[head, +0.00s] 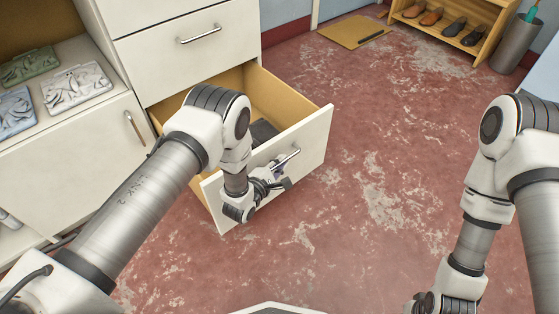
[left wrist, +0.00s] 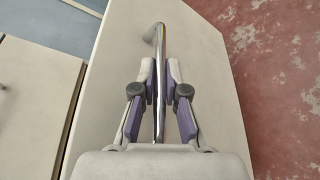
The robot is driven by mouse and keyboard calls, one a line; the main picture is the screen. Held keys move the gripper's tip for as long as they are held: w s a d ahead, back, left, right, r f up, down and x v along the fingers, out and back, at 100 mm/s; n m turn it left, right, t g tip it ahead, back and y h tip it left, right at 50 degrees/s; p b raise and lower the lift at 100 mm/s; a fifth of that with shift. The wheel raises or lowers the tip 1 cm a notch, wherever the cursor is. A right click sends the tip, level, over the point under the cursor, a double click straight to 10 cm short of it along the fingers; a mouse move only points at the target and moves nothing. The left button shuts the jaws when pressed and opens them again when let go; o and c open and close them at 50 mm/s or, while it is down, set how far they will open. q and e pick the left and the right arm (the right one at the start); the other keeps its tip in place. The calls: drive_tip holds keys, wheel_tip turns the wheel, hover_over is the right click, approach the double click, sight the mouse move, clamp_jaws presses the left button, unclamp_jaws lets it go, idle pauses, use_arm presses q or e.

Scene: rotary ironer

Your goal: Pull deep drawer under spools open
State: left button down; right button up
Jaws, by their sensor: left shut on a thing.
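The deep drawer (head: 313,151) is the lowest in the white cabinet. It stands well out from the cabinet front in the head view, and its wooden inside shows with a dark item (head: 264,131) in it. My left gripper (head: 279,172) is at the drawer's bar handle (head: 289,158). In the left wrist view the fingers (left wrist: 160,85) lie on both sides of the metal handle (left wrist: 158,38), shut on it. The left arm hides part of the drawer. My right arm is at the right of the head view, and its fingertips are out of the picture.
A closed drawer (head: 188,43) with a bar handle is above. A cupboard door (head: 85,160) and a shelf with folded cloths (head: 75,83) are at the left. A shoe rack (head: 440,28), a grey bin (head: 516,42) and a mat (head: 352,30) are at the back. The red floor is clear.

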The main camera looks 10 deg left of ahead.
use_arm(q)
drive_tip(key=c, duration=1.5)
unclamp_jaws()
drive_tip(key=v, duration=1.2)
